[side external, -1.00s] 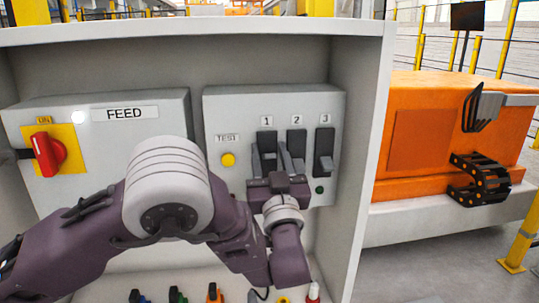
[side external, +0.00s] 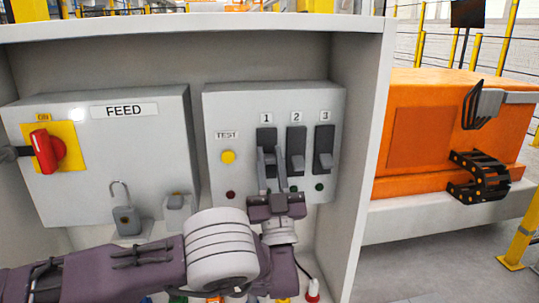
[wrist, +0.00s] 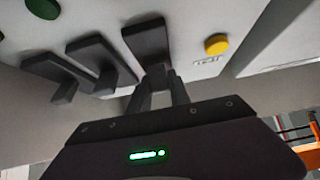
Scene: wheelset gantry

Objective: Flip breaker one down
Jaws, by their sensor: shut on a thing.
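Breaker one (side external: 267,138) is the leftmost of three dark switches on the grey panel, under the label 1. My gripper (side external: 270,158) is at its lower part, with one finger on each side of its lever. In the wrist view my gripper (wrist: 160,92) is shut on the lever (wrist: 157,73) of breaker one (wrist: 145,38). The fingers partly hide the lever in the side view, so its exact angle is hard to tell.
Breaker two (side external: 297,142) and breaker three (side external: 325,140) stand close on the right, levers low. A yellow test button (side external: 228,157) is on the left. The feed box (side external: 100,160) carries a red handle (side external: 42,151) and a padlock (side external: 127,220). Cabinet walls enclose the panel.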

